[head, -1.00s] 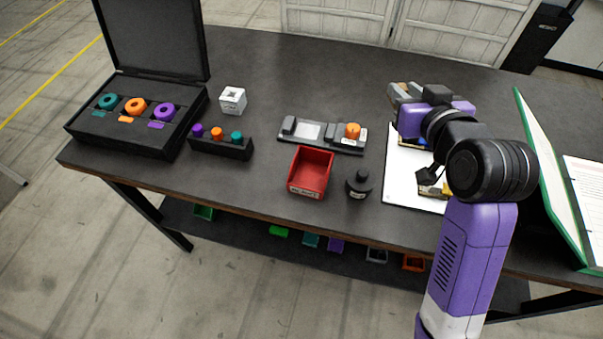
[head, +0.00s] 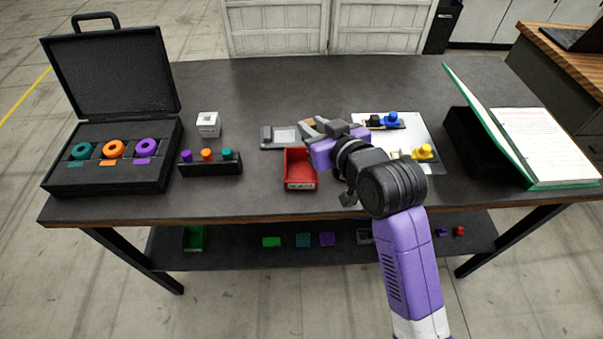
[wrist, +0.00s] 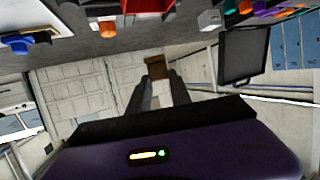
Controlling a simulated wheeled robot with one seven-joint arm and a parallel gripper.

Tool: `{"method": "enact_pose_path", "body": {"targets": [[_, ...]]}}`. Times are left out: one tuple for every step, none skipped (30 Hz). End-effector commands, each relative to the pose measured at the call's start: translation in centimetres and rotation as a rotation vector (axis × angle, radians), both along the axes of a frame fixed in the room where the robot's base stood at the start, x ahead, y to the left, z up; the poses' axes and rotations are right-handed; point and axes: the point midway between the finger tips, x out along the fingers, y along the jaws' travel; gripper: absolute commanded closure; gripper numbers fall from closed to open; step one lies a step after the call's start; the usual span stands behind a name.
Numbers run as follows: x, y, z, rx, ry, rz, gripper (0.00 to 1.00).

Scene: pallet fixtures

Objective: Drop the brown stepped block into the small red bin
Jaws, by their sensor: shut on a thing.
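The small red bin (head: 299,170) stands near the front of the table's middle, open at the top with a label on its front. It also shows in the wrist view (wrist: 147,5), cut by the top edge. My gripper (head: 314,129) is just behind and to the right of the bin in the head view. It is shut on the brown stepped block (wrist: 157,66), held at the fingertips in the wrist view. Only a small brown part of the block (head: 308,122) shows in the head view; its steps are not clear.
A grey fixture tray (head: 270,138) lies behind the bin, partly hidden by my gripper. A black peg rack (head: 210,168), a white cube (head: 208,123) and an open black case (head: 105,175) stand left. A white board (head: 425,140) with blue and yellow parts and a green binder (head: 490,110) are right.

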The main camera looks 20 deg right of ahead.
Motion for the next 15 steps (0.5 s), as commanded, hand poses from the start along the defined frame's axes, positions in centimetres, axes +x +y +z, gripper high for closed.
{"method": "enact_pose_path", "body": {"targets": [[0.0, 0.0, -1.1, 0.000, 0.000, 0.000, 1.00], [0.0, 0.0, -1.5, 0.000, 0.000, 0.000, 1.00], [0.0, 0.0, -2.0, 0.000, 0.000, 0.000, 1.00], [0.0, 0.0, -2.3, 0.000, 0.000, 0.000, 1.00], [0.0, 0.0, -2.7, 0.000, 0.000, 0.000, 1.00], [0.0, 0.0, -3.1, 0.000, 0.000, 0.000, 1.00], [0.0, 0.0, -3.4, 0.000, 0.000, 0.000, 1.00], [0.0, 0.0, -3.7, 0.000, 0.000, -0.001, 1.00], [0.0, 0.0, -3.9, 0.000, 0.000, -0.001, 1.00], [0.0, 0.0, -4.1, 0.000, 0.000, -0.001, 1.00], [0.0, 0.0, -4.2, 0.000, 0.000, -0.001, 1.00], [0.0, 0.0, -4.3, 0.000, 0.000, -0.001, 1.00], [0.0, 0.0, -4.4, 0.000, 0.000, -0.001, 1.00], [0.0, 0.0, -4.4, 0.000, 0.000, -0.001, 1.00], [0.0, 0.0, -4.4, 0.000, 0.000, -0.001, 1.00]]}}
